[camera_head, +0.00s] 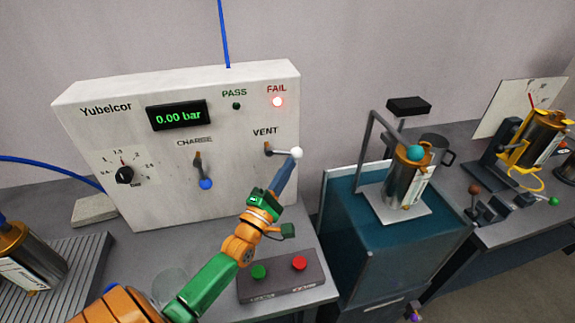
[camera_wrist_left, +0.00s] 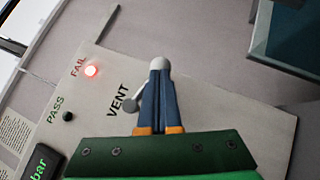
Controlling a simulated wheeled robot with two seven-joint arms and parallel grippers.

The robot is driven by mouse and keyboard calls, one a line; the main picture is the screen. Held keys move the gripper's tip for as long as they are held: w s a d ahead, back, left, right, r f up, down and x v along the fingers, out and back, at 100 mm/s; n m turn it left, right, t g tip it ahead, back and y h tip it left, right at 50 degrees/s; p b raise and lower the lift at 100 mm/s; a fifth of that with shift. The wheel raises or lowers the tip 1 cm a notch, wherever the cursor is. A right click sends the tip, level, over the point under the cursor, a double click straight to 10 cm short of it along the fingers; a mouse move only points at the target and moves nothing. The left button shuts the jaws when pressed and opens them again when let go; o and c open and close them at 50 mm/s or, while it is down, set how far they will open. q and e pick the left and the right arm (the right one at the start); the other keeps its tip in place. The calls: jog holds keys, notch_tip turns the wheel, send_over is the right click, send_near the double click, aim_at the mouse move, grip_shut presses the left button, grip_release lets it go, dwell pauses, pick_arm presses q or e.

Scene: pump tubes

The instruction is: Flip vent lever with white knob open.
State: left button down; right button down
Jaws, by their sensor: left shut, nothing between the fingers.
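The vent lever's white knob (camera_head: 296,152) sits at the right end of its short shaft, below the VENT label on the white Yubelcor panel. The lever points right, roughly level, from its mount (camera_head: 268,149). My left gripper (camera_head: 292,163) is shut and empty, its blue fingertips right at the knob from below. In the left wrist view the closed fingers (camera_wrist_left: 159,85) reach to the knob (camera_wrist_left: 159,63), whose lower part they hide. I cannot tell whether they touch it. My right gripper is not in view.
The charge lever with a blue knob (camera_head: 205,184) hangs down to the left. A button box (camera_head: 283,277) with green and red buttons lies below my arm. A teal cabinet (camera_head: 345,215) bearing a metal canister (camera_head: 408,180) stands to the right. The FAIL light (camera_head: 278,102) is lit.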

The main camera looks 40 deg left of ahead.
pick_arm(q)
jog(key=shift+w, duration=0.25)
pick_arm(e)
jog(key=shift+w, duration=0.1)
pick_arm(q)
jog(key=n+t+y+b, duration=0.1)
jog(key=b, duration=0.1)
jog(key=n+y+b, duration=0.1)
jog(key=n+b, duration=0.1)
jog(key=b, duration=0.1)
jog(key=shift+w+d+r+t, duration=0.2)
jog(key=shift+t, duration=0.2)
jog(key=shift+r+n, duration=0.25)
jog(key=shift+n, duration=0.15)
jog(key=shift+r, duration=0.2)
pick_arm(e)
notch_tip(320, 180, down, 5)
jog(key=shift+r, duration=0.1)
pick_arm(q)
jog(key=shift+f, duration=0.1)
